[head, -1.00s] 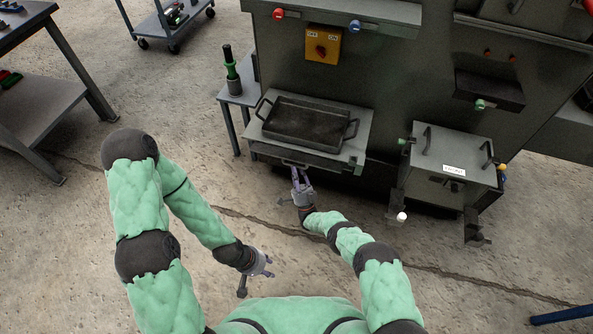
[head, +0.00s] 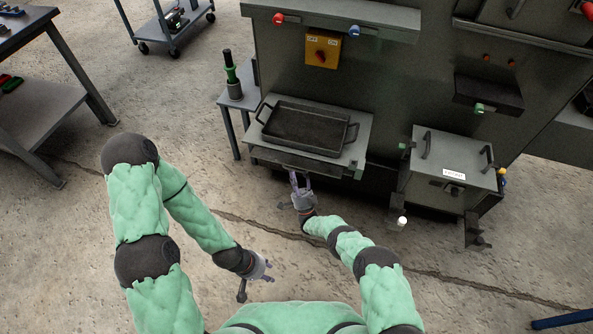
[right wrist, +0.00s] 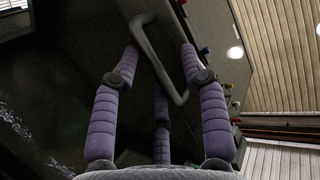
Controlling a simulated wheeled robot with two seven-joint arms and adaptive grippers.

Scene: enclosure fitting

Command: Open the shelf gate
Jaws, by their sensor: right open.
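The shelf (head: 258,153) on the machine's front bears a dark tray and has a dark front panel with a handle; I take this panel to be the gate. My right gripper (head: 300,176) is open just in front of that panel. In the right wrist view, a bent grey handle bar (right wrist: 163,70) lies between the spread fingers of this gripper (right wrist: 160,75), with no finger clearly closed on it. The handle is mostly hidden in the head view. My left gripper (head: 264,267) hangs low over the floor, away from the shelf; its fingers are too small to judge.
A dark two-handled tray (head: 305,128) rests on the shelf. A grey box with handles (head: 445,170) stands to the right on its own support. A small side table (head: 238,100) holds a green-and-black tool on the left. The floor around my left gripper is clear.

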